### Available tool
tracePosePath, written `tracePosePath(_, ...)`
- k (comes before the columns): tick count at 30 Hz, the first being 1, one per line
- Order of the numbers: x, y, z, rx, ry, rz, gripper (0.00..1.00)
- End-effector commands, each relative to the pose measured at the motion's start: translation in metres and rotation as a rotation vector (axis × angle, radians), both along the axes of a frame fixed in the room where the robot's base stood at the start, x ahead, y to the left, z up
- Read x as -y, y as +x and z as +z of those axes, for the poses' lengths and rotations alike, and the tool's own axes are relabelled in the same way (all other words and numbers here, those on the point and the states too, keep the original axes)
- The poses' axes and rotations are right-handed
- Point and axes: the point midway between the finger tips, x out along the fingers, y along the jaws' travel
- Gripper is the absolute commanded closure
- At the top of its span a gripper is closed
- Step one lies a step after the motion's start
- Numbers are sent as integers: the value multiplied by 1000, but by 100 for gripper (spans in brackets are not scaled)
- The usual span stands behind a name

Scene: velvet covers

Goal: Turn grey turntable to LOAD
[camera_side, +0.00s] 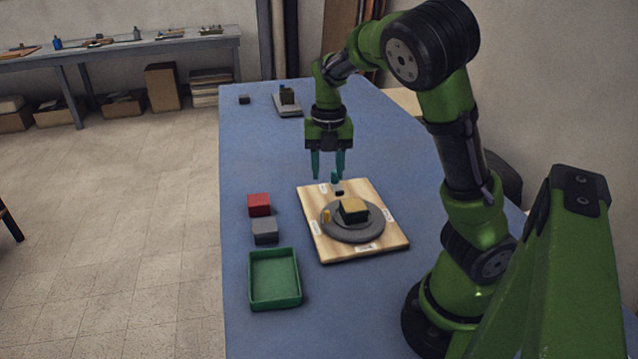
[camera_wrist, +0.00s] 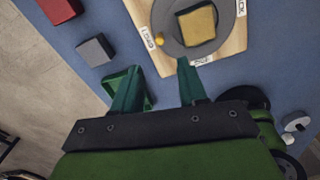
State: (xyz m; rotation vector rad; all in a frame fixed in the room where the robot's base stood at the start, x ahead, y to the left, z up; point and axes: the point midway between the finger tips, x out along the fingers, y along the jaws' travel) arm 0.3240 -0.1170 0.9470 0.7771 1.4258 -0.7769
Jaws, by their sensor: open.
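The grey turntable (camera_side: 352,234) sits on a light wooden board (camera_side: 318,248) with white labels along its edges. The label lettering is too small to read surely. A block with a tan top (camera_side: 353,209) rests on the turntable, and a small yellow peg (camera_side: 326,215) stands near its left rim. In the wrist view the turntable (camera_wrist: 167,40), the tan block (camera_wrist: 197,27) and the yellow peg (camera_wrist: 159,40) show at the top. My gripper (camera_side: 328,178) is open and empty, fingers down, above the board's far edge.
A red block (camera_side: 259,204) and a grey block (camera_side: 265,230) lie left of the board. An empty green tray (camera_side: 275,280) is in front of them. A scale-like device (camera_side: 288,104) and a small dark block (camera_side: 244,99) are at the back. The blue table (camera_side: 265,150) is clear between.

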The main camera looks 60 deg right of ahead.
Motion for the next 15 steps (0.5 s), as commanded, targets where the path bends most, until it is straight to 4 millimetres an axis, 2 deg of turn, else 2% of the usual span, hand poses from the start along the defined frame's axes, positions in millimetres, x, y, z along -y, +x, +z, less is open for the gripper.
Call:
tracePosePath(1,-1,1,13,4,-1,4,58)
tracePosePath(6,0,1,43,2,-1,1,58)
tracePosePath(10,0,0,56,1,-1,1,58)
tracePosePath(15,0,0,62,0,1,-1,58)
